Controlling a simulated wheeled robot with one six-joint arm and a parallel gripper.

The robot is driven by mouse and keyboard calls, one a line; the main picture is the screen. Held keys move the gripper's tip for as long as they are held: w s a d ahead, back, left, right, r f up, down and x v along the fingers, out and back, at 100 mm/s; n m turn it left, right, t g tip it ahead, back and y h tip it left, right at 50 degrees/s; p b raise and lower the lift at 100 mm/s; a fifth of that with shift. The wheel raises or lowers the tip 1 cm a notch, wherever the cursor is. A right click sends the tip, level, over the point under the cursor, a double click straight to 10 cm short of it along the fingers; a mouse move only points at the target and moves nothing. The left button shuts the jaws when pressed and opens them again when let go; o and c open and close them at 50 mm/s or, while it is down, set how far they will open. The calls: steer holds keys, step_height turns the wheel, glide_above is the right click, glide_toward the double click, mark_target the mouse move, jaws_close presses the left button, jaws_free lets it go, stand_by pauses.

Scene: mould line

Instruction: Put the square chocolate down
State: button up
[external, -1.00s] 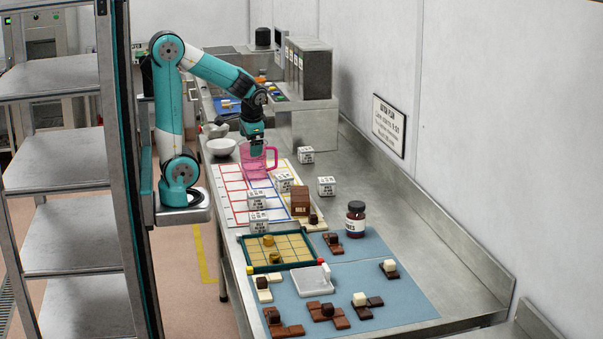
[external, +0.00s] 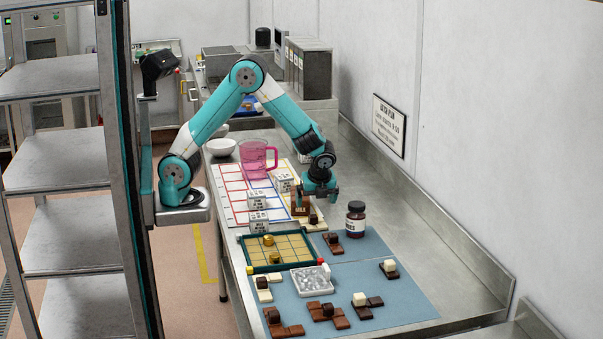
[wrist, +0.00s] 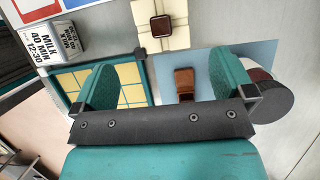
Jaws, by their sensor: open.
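My gripper (external: 321,197) is open and empty above the bench, near the brown carton (external: 300,207). Its two fingers stand wide apart in the wrist view (wrist: 163,86). A dark square chocolate (wrist: 162,26) sits on a cream-coloured chocolate slab (wrist: 143,38), beyond the fingers. The same dark piece (external: 313,218) shows just below and in front of my gripper in the external view. Nothing is between the fingertips; a brown chocolate (wrist: 184,82) shows on the mat below, through the gap. Several similar chocolate pieces lie about, so I cannot tell which one the task names.
A dark jar (external: 355,220) stands close to the right of my gripper. A green-framed grid board (external: 247,257) and a tray of clear lumps (external: 311,293) lie in front. The pink jug (external: 253,160) and labelled white blocks (external: 258,221) stand left. The bench's right side is clear.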

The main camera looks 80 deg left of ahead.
mark_target(313, 216)
steer(key=p+x, duration=0.1)
steer(key=x, duration=0.8)
steer(key=shift+w+a, duration=0.1)
steer(key=shift+a, duration=0.05)
steer(key=c, duration=1)
